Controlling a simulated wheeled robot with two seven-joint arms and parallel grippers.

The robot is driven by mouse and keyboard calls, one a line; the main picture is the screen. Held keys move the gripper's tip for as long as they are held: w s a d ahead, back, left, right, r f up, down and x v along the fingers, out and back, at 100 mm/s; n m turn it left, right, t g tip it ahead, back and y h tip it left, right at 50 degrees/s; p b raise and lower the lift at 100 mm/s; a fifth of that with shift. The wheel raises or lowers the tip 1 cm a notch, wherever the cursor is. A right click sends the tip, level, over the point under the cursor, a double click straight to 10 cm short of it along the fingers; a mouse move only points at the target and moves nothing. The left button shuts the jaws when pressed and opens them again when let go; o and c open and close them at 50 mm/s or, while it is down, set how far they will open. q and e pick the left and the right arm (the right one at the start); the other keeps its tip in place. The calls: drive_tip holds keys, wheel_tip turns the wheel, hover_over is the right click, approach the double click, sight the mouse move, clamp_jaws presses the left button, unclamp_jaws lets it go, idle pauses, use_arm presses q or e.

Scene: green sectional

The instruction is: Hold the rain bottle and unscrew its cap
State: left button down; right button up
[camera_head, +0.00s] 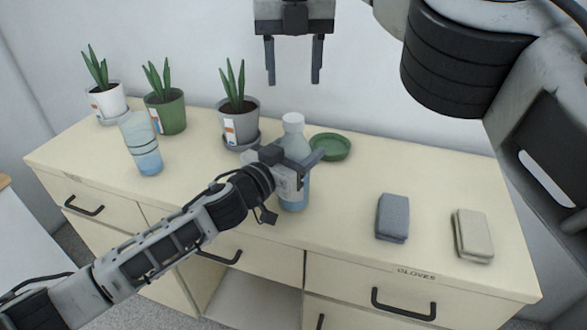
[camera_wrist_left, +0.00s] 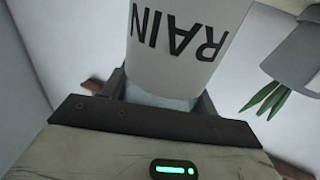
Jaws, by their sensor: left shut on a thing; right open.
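The rain bottle (camera_head: 293,141) stands upright on the cream cabinet top, clear blue with a white cap (camera_head: 293,120) on it. My left gripper (camera_head: 304,166) is shut around the bottle's body from the front. In the left wrist view the bottle's white label (camera_wrist_left: 187,30) reads RAIN, upside down, and the bottle sits between the fingers. My right gripper (camera_head: 293,62) is open and empty, fingers pointing down, above and apart from the cap. The bottle's lower front is partly hidden by my left gripper.
A green saucer (camera_head: 331,147) lies right behind the bottle. Grey (camera_head: 392,217) and beige (camera_head: 472,235) folded gloves lie right. The top between bottle and gloves is clear.

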sight(294, 118)
drive_tip(key=m, duration=1.1)
drive_tip(key=shift+m, duration=0.4)
drive_tip(key=m, duration=0.4)
drive_tip(key=shift+m, duration=0.4)
drive_tip(key=m, duration=0.6)
drive_tip(key=shift+f, duration=4)
